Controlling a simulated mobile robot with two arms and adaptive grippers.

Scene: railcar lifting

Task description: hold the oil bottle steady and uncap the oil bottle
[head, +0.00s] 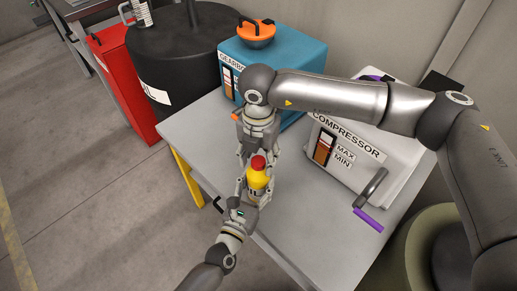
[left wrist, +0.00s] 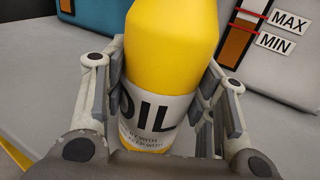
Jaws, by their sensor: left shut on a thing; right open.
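The yellow oil bottle (head: 257,179) with a red cap (head: 258,163) stands upright near the front left edge of the table. In the left wrist view the bottle (left wrist: 172,40) shows its white OIL label; its cap is out of frame. My left gripper (head: 252,194) is shut on the bottle's body, with fingers on both sides of the label in the left wrist view (left wrist: 165,110). My right gripper (head: 257,155) is open at the cap, with its fingers close to both sides of it. I cannot tell whether they touch the cap.
The grey table (head: 310,225) also bears a teal gearbox (head: 290,65) with an orange cap (head: 256,33) and a light compressor (head: 370,165) with a purple-handled crank (head: 369,219). A black drum (head: 180,60) and a red cabinet (head: 125,85) stand left. The table front is clear.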

